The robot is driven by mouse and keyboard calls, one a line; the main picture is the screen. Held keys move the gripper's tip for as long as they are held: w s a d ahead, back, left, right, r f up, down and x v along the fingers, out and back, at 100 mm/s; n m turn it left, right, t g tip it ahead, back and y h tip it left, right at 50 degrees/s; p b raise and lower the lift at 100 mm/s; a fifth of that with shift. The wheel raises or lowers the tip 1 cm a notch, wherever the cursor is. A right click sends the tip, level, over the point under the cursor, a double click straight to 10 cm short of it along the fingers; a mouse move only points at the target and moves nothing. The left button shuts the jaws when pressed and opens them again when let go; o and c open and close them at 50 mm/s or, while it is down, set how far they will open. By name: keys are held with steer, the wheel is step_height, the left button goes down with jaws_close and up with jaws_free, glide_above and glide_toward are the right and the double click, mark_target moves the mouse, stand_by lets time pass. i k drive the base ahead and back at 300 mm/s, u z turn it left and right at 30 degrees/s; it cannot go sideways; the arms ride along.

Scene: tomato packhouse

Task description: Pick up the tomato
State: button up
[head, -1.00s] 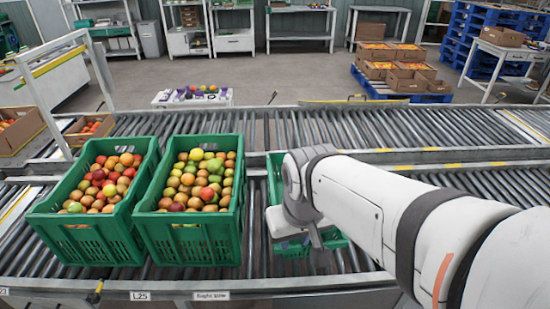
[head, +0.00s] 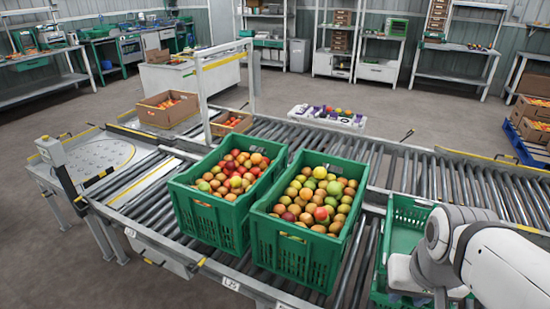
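More tomatoes fill the middle green crate (head: 290,254), such as this red-orange one (head: 321,213). I cannot tell which single tomato is meant. My arm comes in from the right edge, and its end is over the right green crate (head: 410,212). My gripper (head: 440,300) points down there, dark and small near the bottom of the picture. Its fingertips are not clear. The arm hides much of the right crate, whose visible part looks empty.
The crates stand on a roller conveyor (head: 352,275); a second roller line (head: 450,180) runs behind. A white tray (head: 326,122) with purple and coloured items is beyond. A metal frame post (head: 204,105) rises behind the left crate. A round turning plate (head: 92,158) is at the left.

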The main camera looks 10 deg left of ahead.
mark_target(235, 181)
steer(key=z, duration=3)
steer(key=k, duration=2.1)
steer(key=u, duration=2.55)
